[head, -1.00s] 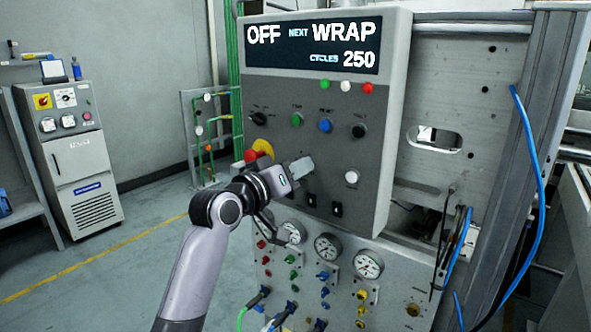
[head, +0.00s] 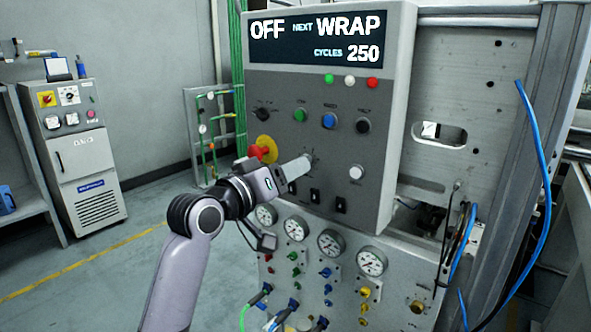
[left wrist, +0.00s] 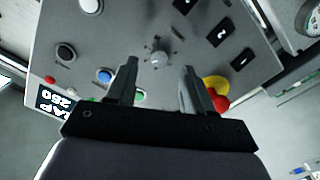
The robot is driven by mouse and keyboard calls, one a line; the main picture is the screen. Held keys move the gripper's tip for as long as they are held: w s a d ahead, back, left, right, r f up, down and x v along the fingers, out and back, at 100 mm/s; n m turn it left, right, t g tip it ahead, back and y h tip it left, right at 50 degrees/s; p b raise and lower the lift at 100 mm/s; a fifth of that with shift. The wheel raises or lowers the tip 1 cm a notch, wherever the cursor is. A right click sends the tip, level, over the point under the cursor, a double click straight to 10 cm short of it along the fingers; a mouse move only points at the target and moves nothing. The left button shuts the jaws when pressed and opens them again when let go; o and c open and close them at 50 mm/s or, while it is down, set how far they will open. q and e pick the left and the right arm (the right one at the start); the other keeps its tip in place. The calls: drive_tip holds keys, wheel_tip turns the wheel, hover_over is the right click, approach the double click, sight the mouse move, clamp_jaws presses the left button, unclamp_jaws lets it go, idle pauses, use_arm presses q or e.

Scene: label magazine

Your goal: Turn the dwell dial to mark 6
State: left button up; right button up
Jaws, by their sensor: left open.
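A small grey dial (left wrist: 158,58) with marks around it sits on the grey control panel in the left wrist view. I take it for the dwell dial; its label and setting are too small to read. My left gripper (head: 305,163) is in front of the panel in the head view and mostly hides this dial there. In the left wrist view my left gripper (left wrist: 158,70) is open, with the dial showing between its two fingers. The fingers look apart from the dial; the exact distance cannot be told. My right gripper is in neither view.
A red and yellow emergency stop (head: 264,150) is close beside the left gripper. Blue (head: 328,121) and green (head: 300,115) buttons sit above, a white button (head: 356,172) to the right, black switches (head: 315,196) below. Gauges (head: 331,242) fill the lower panel.

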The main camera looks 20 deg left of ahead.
use_arm(q)
drive_tip(key=shift+v, duration=1.6)
drive_tip(key=s+a+f+g+y, duration=0.1)
drive_tip(key=s+f+g+y, duration=0.15)
drive_tip(key=f, duration=0.95)
drive_tip(key=s+f+g+y, duration=0.1)
drive_tip(key=s+f, duration=0.3)
drive_tip(key=f, duration=0.9)
drive_tip(key=s+d+f+m+g, duration=0.1)
drive_tip(key=s+f+m+g, duration=0.2)
drive_tip(key=s+f, duration=1.5)
drive_tip(key=shift+s+f+m, duration=0.25)
drive_tip(key=shift+s+m, duration=0.35)
drive_tip(key=shift+s, duration=0.55)
drive_tip(key=shift+y, duration=0.25)
drive_tip(key=shift+w+d, duration=0.1)
drive_tip(key=shift+d, duration=0.1)
